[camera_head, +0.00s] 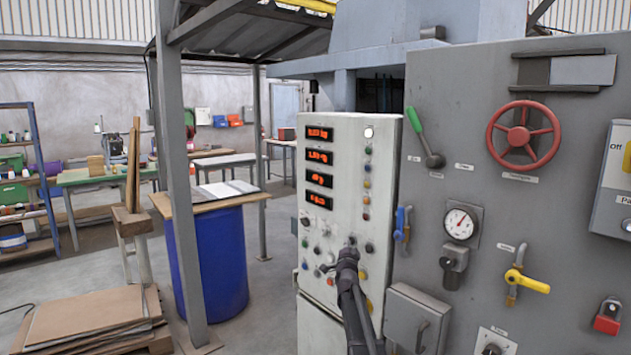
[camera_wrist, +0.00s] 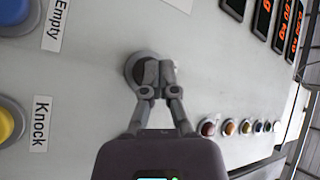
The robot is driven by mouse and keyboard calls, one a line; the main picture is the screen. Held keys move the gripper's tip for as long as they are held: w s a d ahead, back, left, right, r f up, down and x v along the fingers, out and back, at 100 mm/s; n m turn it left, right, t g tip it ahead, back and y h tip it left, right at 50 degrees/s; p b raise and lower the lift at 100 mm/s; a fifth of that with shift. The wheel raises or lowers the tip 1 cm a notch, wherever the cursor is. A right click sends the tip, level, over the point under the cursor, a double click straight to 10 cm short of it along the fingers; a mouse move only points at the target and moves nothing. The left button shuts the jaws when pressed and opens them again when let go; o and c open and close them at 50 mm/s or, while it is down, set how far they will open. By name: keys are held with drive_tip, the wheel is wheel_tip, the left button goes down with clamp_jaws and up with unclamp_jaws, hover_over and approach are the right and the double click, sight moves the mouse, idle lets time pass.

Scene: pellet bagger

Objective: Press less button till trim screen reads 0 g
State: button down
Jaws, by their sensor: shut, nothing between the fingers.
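The pale control panel (camera_head: 340,150) stands at the middle, with several red-lit screens in a column. The third screen (camera_head: 319,179) seems to show a value in g, but its digits and the screen names are too small to read surely. My gripper (camera_head: 350,243) is shut and empty, with its tips at the lower part of this panel. In the wrist view, the closed fingertips (camera_wrist: 158,74) overlap a round dark grey button (camera_wrist: 138,66). They cover its right part. Its label is not visible, and I cannot tell whether the tips touch it.
Close by are a blue button (camera_wrist: 14,12) labelled Empty and a yellow button (camera_wrist: 10,120) labelled Knock. A row of small coloured lamps or buttons (camera_wrist: 230,127) lies at the right. A grey cabinet (camera_head: 465,110) with a red handwheel (camera_head: 523,135) stands beside the panel.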

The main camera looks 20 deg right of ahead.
drive_tip(key=shift+a, duration=0.1)
drive_tip(key=shift+s+a, duration=0.25)
drive_tip(key=shift+a, duration=0.35)
drive_tip(key=shift+a, duration=0.1)
drive_tip(key=a, duration=0.1)
drive_tip(key=s+a, duration=0.1)
drive_tip(key=a, duration=0.1)
drive_tip(key=s+a, duration=0.1)
drive_tip(key=a, duration=0.1)
drive_tip(key=shift+a, duration=0.25)
idle(0.4)
drive_tip(key=shift+a, duration=0.1)
idle(1.5)
